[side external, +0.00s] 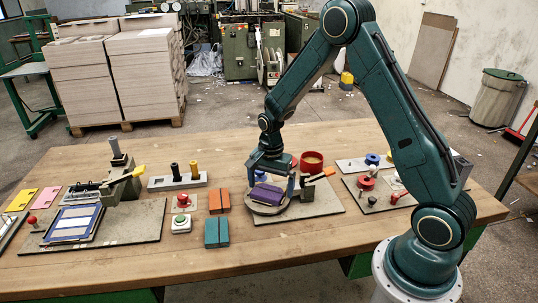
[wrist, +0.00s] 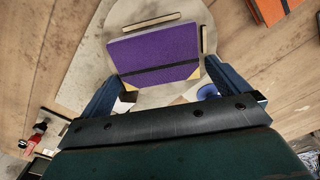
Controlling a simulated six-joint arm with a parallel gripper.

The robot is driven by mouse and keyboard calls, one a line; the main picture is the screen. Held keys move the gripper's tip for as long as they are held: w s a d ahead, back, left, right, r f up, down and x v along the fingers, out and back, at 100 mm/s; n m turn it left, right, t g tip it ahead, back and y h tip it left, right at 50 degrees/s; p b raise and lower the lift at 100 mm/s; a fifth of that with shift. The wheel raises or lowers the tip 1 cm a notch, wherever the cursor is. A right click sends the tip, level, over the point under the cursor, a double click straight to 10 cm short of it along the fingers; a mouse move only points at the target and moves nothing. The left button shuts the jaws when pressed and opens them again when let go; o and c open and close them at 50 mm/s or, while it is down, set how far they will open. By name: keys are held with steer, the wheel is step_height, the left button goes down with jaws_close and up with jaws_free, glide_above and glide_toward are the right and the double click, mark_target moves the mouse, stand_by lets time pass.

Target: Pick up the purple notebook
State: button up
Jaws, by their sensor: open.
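The purple notebook (side external: 268,194) lies flat on a round grey disc on a fixture board, in the middle of the table. In the wrist view the purple notebook (wrist: 155,52) shows a black elastic band along its near side and tan corners. My gripper (side external: 271,180) is directly above the disc, with its fingers pointing down. In the wrist view my gripper (wrist: 165,85) is open, one blue finger near each side of the notebook's near end. I cannot tell whether either finger touches it.
An orange notebook (side external: 219,201) and a teal notebook (side external: 216,232) lie left of the disc. A red ring-shaped container (side external: 312,161) stands behind it. A lever clamp (side external: 318,176) stands close on the right. Button boxes (side external: 181,224) and another fixture board (side external: 130,238) are further left.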

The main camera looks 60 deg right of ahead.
mark_target(271, 187)
stand_by(0.4)
steer(key=c, duration=0.9)
steer(key=shift+r, duration=0.1)
step_height(271, 187, up, 20)
steer(key=shift+f, duration=0.1)
stand_by(0.6)
